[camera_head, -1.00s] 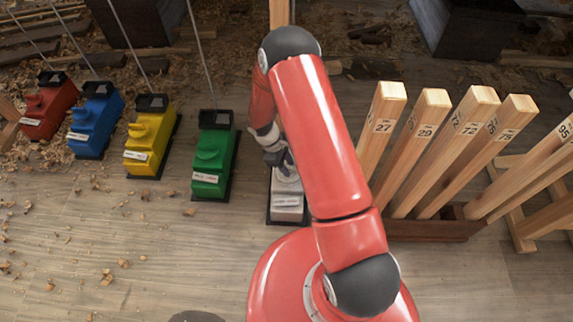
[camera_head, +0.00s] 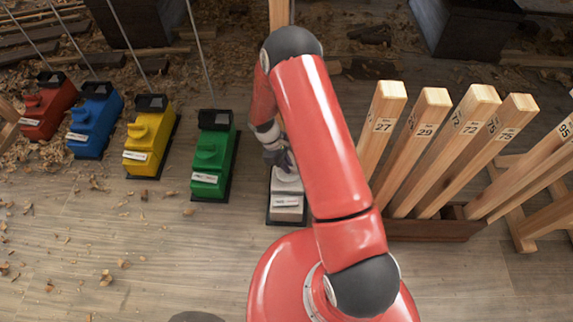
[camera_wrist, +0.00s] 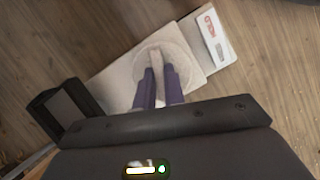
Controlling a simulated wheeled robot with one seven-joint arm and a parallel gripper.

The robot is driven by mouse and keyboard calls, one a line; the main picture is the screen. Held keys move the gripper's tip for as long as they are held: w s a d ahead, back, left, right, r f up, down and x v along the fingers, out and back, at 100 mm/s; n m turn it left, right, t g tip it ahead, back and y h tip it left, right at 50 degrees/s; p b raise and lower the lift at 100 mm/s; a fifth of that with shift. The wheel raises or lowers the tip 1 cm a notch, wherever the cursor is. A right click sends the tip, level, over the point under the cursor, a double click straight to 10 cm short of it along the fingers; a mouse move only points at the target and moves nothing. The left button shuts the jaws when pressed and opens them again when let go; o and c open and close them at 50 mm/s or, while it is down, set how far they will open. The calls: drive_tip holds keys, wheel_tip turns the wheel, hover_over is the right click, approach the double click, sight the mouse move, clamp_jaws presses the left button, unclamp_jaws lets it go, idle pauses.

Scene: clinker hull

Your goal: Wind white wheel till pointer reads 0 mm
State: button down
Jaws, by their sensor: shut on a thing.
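The white unit (camera_head: 287,203) stands on the floor at the right end of the row, partly hidden by my arm in the head view. My gripper (camera_head: 283,163) is over its wheel. In the wrist view, the round white wheel (camera_wrist: 183,62) sits on top of the white body (camera_wrist: 112,82), with a raised bar across it. The purple fingers of my gripper (camera_wrist: 160,84) are shut on that bar, one on each side. A dark-framed window box (camera_wrist: 62,108) is at the unit's other end. No pointer or scale can be read in either view.
Green (camera_head: 212,165), yellow (camera_head: 149,145), blue (camera_head: 95,125) and red (camera_head: 48,108) units stand to the left, with thin rods rising behind. Numbered wooden posts (camera_head: 383,130) stand close on the right. Shavings litter the floor; the front left is mostly clear.

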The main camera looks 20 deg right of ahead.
drive_tip(key=m+y, duration=0.1)
drive_tip(key=m, duration=0.2)
drive_tip(key=m+g+y+b, duration=0.1)
drive_tip(key=m, duration=0.2)
drive_tip(key=shift+w+d, duration=0.15)
drive_tip(key=m+y, duration=0.1)
drive_tip(key=m, duration=0.4)
drive_tip(key=shift+d+g+y+b, duration=0.1)
drive_tip(key=shift+g+y+b, duration=0.2)
drive_tip(key=shift+y+b, duration=0.1)
drive_tip(key=c, duration=1.5)
unclamp_jaws()
drive_tip(key=shift+r, duration=0.15)
wheel_tip(320, 180, up, 20)
drive_tip(key=p, duration=0.2)
drive_tip(key=shift+p, duration=0.35)
